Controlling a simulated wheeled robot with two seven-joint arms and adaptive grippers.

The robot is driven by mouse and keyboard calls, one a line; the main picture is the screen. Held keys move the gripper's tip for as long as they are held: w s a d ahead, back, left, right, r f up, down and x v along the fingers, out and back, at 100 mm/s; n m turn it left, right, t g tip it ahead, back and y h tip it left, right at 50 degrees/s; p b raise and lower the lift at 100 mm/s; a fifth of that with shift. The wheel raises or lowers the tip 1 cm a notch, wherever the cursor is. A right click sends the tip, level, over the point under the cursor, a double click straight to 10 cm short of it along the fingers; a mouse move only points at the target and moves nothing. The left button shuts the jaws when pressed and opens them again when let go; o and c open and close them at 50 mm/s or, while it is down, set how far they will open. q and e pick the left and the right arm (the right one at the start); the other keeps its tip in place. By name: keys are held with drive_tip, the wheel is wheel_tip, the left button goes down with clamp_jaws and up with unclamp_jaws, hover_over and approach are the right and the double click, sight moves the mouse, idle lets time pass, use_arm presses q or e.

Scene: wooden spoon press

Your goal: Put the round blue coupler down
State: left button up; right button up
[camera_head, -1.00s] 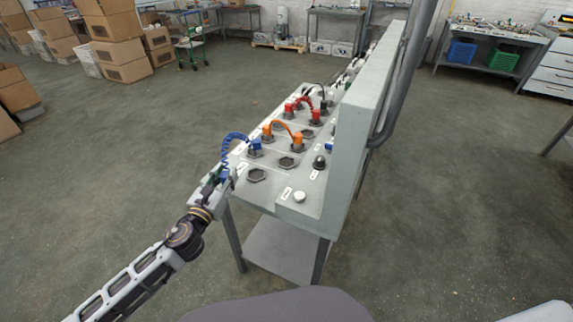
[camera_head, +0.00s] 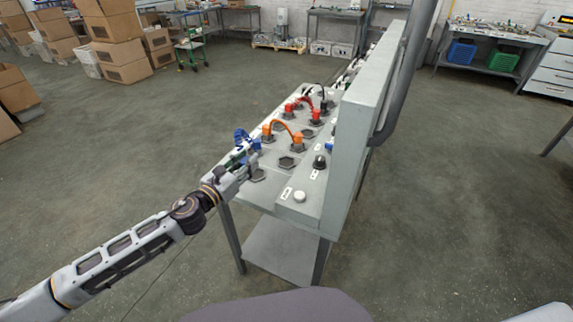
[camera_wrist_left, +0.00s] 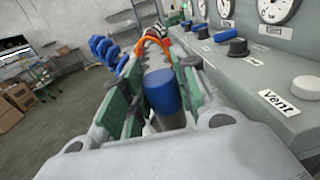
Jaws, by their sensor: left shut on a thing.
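The round blue coupler (camera_wrist_left: 163,93) is between the green-padded fingers of my left gripper (camera_wrist_left: 150,90) in the left wrist view. My left gripper (camera_head: 243,160) is shut on it over the left edge of the grey bench panel (camera_head: 270,195), near the front hexagonal socket (camera_head: 257,176). The coupler's coiled blue hose (camera_wrist_left: 108,52) rises beyond the left finger in the wrist view, and also shows above the gripper in the head view (camera_head: 241,136). The coupler's lower end is hidden, so I cannot tell whether it touches the panel. My right gripper is not in view.
An orange hose (camera_head: 283,126) and a red hose (camera_head: 304,101) arch between couplers farther back. An empty hexagonal socket (camera_head: 286,163) lies right of my gripper.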

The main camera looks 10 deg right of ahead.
use_arm(q)
drive_tip(key=w+r+m+g+h, duration=0.1)
drive_tip(key=w+d+r+m+g+h, duration=0.1)
drive_tip(key=g, duration=0.1)
drive_tip(key=w+r+m+g+h+b, duration=0.1)
drive_tip(key=shift+w+d+r+h, duration=0.1)
drive_tip(key=shift+d+r+h, duration=0.15)
drive_tip(key=shift+r+h, duration=0.1)
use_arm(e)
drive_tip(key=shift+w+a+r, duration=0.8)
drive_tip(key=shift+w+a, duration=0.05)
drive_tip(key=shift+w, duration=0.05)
